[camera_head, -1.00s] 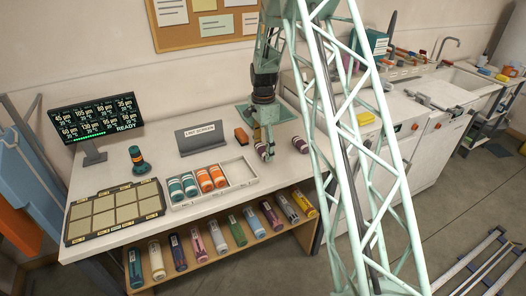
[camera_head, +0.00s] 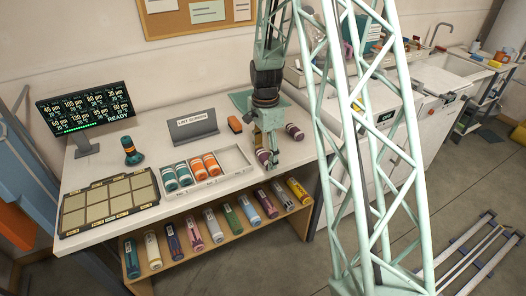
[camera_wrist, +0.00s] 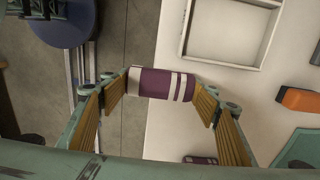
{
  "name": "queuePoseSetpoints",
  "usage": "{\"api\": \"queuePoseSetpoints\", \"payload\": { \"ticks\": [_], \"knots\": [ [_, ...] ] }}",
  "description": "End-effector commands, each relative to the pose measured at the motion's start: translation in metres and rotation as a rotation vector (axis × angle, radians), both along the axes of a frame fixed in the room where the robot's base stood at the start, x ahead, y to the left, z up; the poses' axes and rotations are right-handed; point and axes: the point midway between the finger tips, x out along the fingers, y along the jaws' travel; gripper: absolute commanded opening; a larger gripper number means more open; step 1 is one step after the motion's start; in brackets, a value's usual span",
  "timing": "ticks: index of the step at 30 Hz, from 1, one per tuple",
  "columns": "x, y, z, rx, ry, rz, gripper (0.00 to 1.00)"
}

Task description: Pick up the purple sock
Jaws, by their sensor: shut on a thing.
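A purple rolled sock with white stripes (camera_wrist: 162,84) lies crosswise between the fingers of my gripper (camera_wrist: 165,92) in the wrist view. The fingers are shut on its two ends. In the head view my gripper (camera_head: 268,158) points down at the front right of the bench, with that sock partly hidden behind the fingers. I cannot tell whether it touches the bench top. A second purple striped sock (camera_head: 295,131) lies on the bench to the right of the gripper. It also shows at the bottom of the wrist view (camera_wrist: 201,160), partly cut off by my gripper.
A white divided tray (camera_head: 238,168) holds teal rolls (camera_head: 177,176) and orange rolls (camera_head: 204,165), with its right compartment empty. An orange-and-black block (camera_head: 235,124) and a sign (camera_head: 194,126) stand behind. A shelf (camera_head: 236,227) below holds several coloured cylinders.

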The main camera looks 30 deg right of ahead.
Motion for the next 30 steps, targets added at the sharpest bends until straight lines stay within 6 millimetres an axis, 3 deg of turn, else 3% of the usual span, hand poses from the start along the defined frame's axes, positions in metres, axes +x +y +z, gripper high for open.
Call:
{"api": "queuePoseSetpoints", "payload": {
  "ticks": [7,30],
  "knots": [
    [-0.0097,0.0026,0.0013,0.000,0.000,0.000,0.47],
    [-0.0099,0.0027,0.0047,0.000,0.000,0.000,0.47]
  ]
}}
